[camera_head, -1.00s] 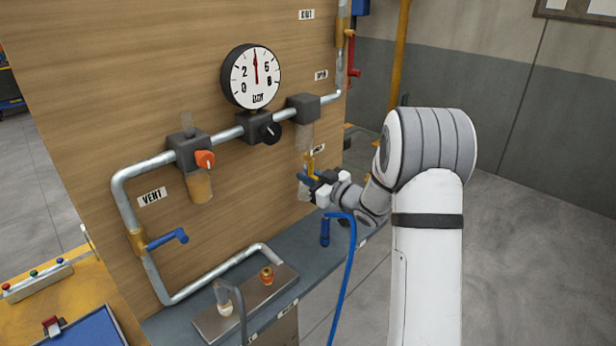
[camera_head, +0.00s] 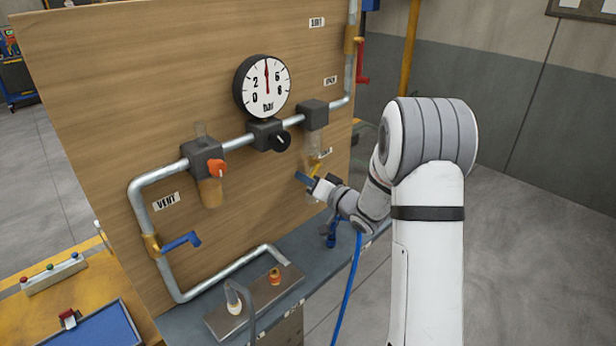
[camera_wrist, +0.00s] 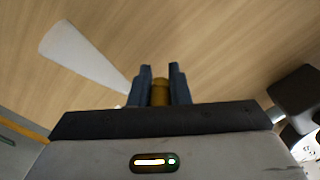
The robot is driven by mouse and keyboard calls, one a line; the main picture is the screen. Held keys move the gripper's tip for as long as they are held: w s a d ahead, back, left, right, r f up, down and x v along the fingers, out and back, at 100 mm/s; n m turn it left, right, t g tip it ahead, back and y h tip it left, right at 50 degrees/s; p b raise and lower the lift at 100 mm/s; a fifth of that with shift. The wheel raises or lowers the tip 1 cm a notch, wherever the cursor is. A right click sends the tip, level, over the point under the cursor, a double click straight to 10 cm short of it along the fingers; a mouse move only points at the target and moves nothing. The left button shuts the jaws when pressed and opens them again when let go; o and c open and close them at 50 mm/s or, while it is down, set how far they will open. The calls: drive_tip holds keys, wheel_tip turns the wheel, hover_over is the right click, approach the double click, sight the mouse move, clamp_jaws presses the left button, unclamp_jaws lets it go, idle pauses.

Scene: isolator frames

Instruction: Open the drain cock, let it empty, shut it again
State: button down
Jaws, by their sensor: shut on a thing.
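The drain cock is a small brass piece below the clear bowl (camera_head: 313,145) of the right-hand black unit on the pipe. In the wrist view my gripper (camera_wrist: 160,88) has its two blue fingers on either side of this brass drain cock (camera_wrist: 160,92), shut on it. In the head view my gripper (camera_head: 306,180) is at the board just under the bowl, and a yellow part (camera_head: 319,158) shows above it. My fingers and wrist hide most of the cock, so I cannot tell whether it is open.
A gauge (camera_head: 262,86) reads near the middle of its scale. An orange-knobbed unit (camera_head: 205,165) with an amber bowl, a blue lever (camera_head: 182,241) and a black knob (camera_head: 281,141) are to the left. A blue hose (camera_head: 352,275) hangs below my wrist. A pale cone-like shape (camera_wrist: 80,55) lies left of my fingers.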

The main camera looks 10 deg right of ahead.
sight(291, 164)
drive_tip(key=m+p, duration=0.1)
drive_tip(key=r+m+p, duration=0.1)
drive_tip(key=m, duration=0.1)
drive_tip(key=r+m+p, duration=0.1)
drive_tip(key=shift+s+a+r, duration=0.1)
drive_tip(key=shift+s+a, duration=0.15)
drive_tip(key=shift+a, duration=0.15)
drive_tip(key=shift+r+m+p, duration=0.3)
drive_tip(key=shift+m+p, duration=0.15)
drive_tip(key=shift+m, duration=0.4)
drive_tip(key=shift+r+m+p, duration=0.3)
drive_tip(key=shift+m+p, duration=0.15)
drive_tip(key=shift+m, duration=0.4)
drive_tip(key=c, duration=1.4)
unclamp_jaws()
drive_tip(key=shift+o, duration=0.2)
drive_tip(key=shift+s, duration=0.1)
drive_tip(key=b+v, duration=0.2)
drive_tip(key=v, duration=0.5)
drive_tip(key=shift+s+d, duration=0.2)
drive_tip(key=shift+s, duration=0.1)
